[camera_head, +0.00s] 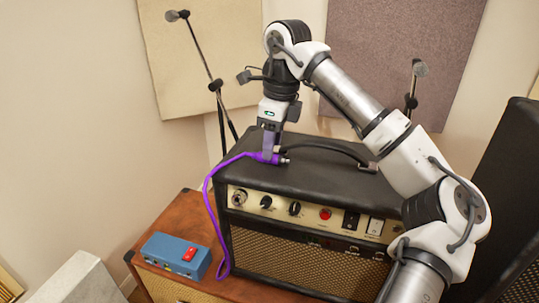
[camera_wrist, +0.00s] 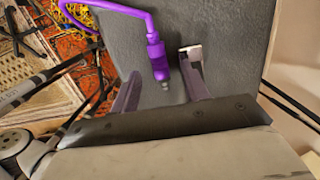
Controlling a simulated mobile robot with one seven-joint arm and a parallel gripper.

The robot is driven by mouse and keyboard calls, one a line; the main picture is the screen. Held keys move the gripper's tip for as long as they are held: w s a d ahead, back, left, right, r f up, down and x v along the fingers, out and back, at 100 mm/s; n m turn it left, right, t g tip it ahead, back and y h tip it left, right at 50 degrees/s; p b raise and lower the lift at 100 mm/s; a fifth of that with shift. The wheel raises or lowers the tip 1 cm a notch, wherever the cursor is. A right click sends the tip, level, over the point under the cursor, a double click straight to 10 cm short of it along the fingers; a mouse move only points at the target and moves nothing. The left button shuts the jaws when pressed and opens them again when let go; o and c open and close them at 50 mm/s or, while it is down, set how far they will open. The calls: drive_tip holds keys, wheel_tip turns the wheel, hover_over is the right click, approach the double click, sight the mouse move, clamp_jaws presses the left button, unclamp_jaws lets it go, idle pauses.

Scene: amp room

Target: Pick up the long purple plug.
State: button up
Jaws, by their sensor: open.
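The long purple plug (camera_head: 264,157) lies on the black top of the amp (camera_head: 235,178), near its left front edge. Its metal tip points right, and its purple cable (camera_head: 206,191) hangs over the amp's left side. My gripper (camera_head: 270,150) points down over the plug. In the wrist view the purple plug (camera_wrist: 157,58) shows between the two spread fingers of my gripper (camera_wrist: 161,68), with a gap visible towards the right finger. The left finger is partly hidden behind the gripper body. I cannot tell how far the fingertips are above the amp top.
The amp's carry handle (camera_head: 325,146) arches just right of my gripper. A blue pedal (camera_head: 175,255) with a red switch sits on the brown cabinet (camera_head: 155,208) below. Microphone stands (camera_head: 213,85) are behind. A dark speaker cabinet (camera_head: 505,190) stands at the right.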

drive_tip(key=shift+a+f, duration=0.2)
drive_tip(key=shift+f, duration=1.1)
clamp_jaws()
drive_tip(key=shift+r, duration=0.1)
